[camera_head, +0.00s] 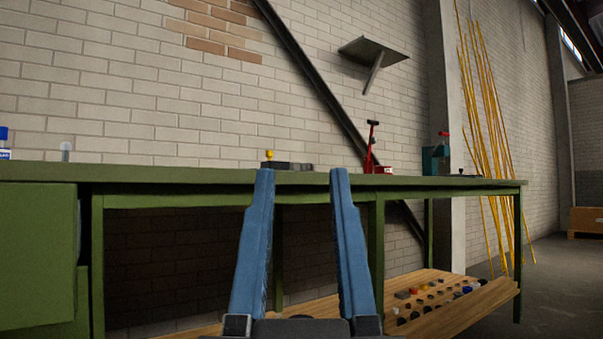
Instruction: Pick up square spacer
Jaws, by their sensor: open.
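My gripper (302,174) points forward in the lower middle, with two long blue fingers spread apart and nothing between them. Its fingertips overlap the front edge of the green workbench (440,183) in the picture; I cannot tell the distance. I cannot pick out the square spacer for certain. A low grey block (294,166) lies on the bench top between the fingertips in the picture. Several small parts (430,294) lie on the wooden lower shelf (462,307) at the right, too small to tell their shapes.
A yellow-topped item (269,155), a red tool (371,150) and a teal device (434,158) stand on the bench. A green cabinet (38,255) is at the left. Yellow rods (487,130) lean on the brick wall. Open floor (555,275) shows at the right.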

